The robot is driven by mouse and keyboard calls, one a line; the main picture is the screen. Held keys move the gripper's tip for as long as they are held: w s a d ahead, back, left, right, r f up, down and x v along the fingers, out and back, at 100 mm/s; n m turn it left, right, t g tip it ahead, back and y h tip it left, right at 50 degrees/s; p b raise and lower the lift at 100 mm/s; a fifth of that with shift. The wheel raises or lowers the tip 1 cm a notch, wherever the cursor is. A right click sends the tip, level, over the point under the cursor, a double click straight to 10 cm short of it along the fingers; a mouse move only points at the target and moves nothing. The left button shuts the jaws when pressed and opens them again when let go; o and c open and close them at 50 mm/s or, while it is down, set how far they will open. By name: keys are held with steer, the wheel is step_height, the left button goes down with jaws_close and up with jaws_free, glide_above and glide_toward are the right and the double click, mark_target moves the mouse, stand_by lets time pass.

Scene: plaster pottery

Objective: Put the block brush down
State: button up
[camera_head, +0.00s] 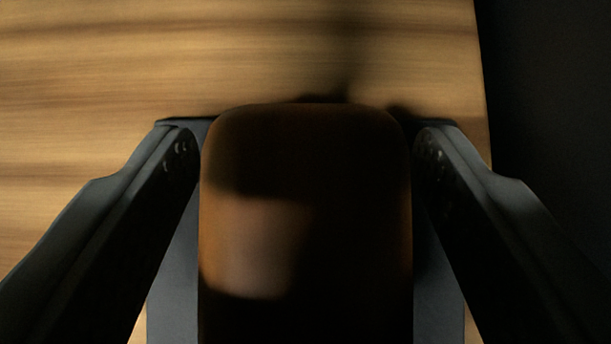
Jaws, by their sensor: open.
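The block brush shows as a rounded brown wooden block (250,245) in the lower middle of the view, partly in dark shadow. My gripper (306,140) is open, with one dark finger on each side of the block. Narrow gaps seem to show between the fingers and the block's sides, mostly lower down. The block's near end runs out of the bottom of the picture. Its underside and any bristles are hidden.
A wooden table top (200,55) with dark grain spreads behind and to the left. Its edge runs down at the right, with a dark area beyond. A flat grey surface (173,290) shows beneath the block on both sides. The table at the upper left is clear.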

steer(key=shift+r, duration=0.1)
steer(key=shift+s+r, duration=0.1)
steer(key=shift+r, duration=0.1)
steer(key=v, duration=1.1)
steer(key=shift+s+r, duration=0.2)
steer(key=shift+s, duration=0.05)
steer(key=s+r+t, duration=0.2)
steer(key=s+r, duration=0.2)
steer(key=s, duration=0.6)
steer(key=s+r+t, duration=0.3)
steer(key=s+r, duration=0.1)
steer(key=s, duration=0.5)
steer(key=s+r+t, duration=0.3)
steer(key=s+r, duration=0.1)
steer(key=s, duration=0.6)
steer(key=shift+s+r, duration=0.15)
steer(key=shift+s, duration=0.2)
steer(key=shift+d, duration=0.1)
